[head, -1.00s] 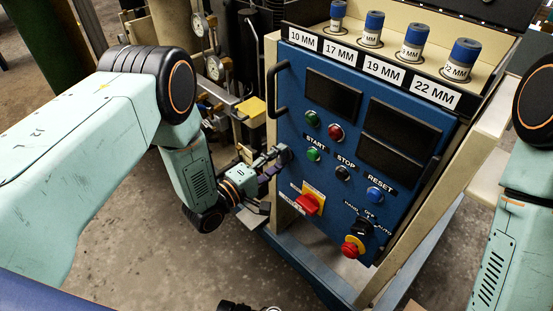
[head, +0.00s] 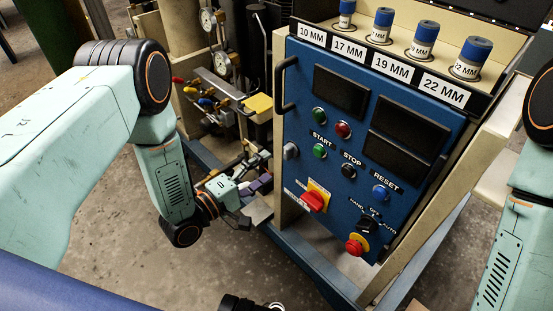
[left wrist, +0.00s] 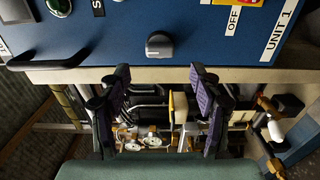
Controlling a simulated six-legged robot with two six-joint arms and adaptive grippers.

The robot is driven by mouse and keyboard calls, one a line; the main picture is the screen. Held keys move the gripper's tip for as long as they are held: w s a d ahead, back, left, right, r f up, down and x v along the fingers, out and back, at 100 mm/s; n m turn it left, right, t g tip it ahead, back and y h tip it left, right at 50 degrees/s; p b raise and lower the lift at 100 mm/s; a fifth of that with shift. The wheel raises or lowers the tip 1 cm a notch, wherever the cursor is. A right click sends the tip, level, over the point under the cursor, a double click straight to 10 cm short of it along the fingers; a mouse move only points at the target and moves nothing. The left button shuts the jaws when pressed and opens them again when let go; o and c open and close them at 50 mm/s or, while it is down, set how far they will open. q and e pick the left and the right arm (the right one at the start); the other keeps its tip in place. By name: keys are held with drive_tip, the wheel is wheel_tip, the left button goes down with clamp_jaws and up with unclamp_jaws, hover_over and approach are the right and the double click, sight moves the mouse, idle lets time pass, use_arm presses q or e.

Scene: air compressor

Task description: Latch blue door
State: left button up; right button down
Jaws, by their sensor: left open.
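The blue door (head: 330,160) carries the buttons and displays and seems to lie against its beige frame. A grey latch knob (head: 291,150) sits at its left edge, below the black handle (head: 286,84). The knob also shows in the left wrist view (left wrist: 159,46), its grip lying roughly along the door edge. My left gripper (head: 262,172) is left of and below the knob, apart from it. In the left wrist view its two fingers (left wrist: 160,78) are spread and empty, with the knob ahead between their tips. My right gripper is out of view.
A red rotary switch (head: 314,201) and a red stop button (head: 355,246) stick out low on the door. Gauges and valves with coloured handles (head: 205,97) are behind my left gripper. Labelled sockets (head: 425,38) stand on top. Bare floor (head: 120,220) is at left.

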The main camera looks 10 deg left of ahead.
use_arm(q)
drive_tip(key=v, duration=0.5)
drive_tip(key=shift+s, duration=0.1)
idle(0.5)
